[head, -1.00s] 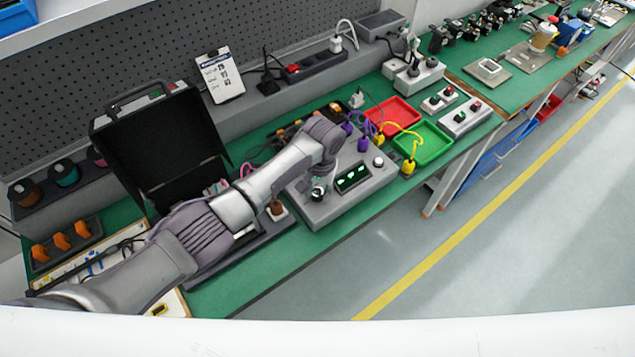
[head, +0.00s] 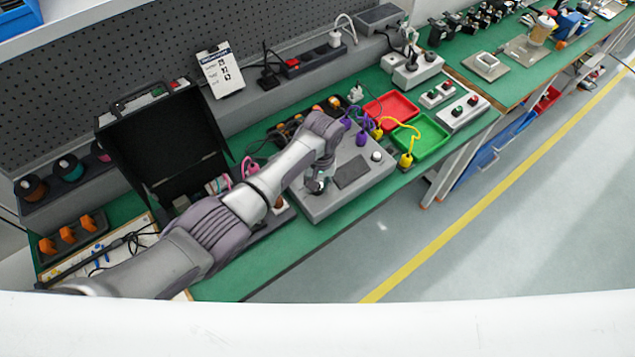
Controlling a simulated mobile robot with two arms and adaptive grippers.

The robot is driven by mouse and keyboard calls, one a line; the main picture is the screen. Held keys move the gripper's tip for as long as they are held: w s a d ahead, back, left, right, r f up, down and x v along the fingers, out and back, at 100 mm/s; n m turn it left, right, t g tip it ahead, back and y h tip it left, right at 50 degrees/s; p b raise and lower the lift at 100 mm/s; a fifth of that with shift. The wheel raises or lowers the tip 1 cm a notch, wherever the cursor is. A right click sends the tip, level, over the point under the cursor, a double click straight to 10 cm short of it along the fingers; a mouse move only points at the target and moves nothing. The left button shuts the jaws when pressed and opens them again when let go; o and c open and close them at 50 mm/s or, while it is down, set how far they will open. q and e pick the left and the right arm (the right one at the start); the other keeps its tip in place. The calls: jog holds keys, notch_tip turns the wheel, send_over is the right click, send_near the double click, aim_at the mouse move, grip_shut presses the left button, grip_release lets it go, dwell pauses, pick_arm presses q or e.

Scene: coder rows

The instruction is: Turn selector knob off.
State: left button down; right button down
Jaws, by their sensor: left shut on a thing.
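A grey control box (head: 345,198) sits on the green bench with a dark, unlit display (head: 352,170) and a round white knob or button (head: 377,156) on its top. My left gripper (head: 316,187) points down at the left part of the box top and is shut on the selector knob there. The knob itself is mostly hidden by the gripper, so its pointing direction cannot be read. My right gripper is not in view.
Purple and yellow plugs with cables stand behind the box, near a red tray (head: 408,100) and a green tray (head: 432,150). An open black case (head: 165,140) stands at left. Button boxes (head: 462,112) lie to the right. The bench's front edge is clear.

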aim_at(320, 186)
pick_arm(q)
jog(key=c, duration=0.8)
grip_release()
jog(key=r, duration=1.2)
jog(key=shift+d, duration=0.35)
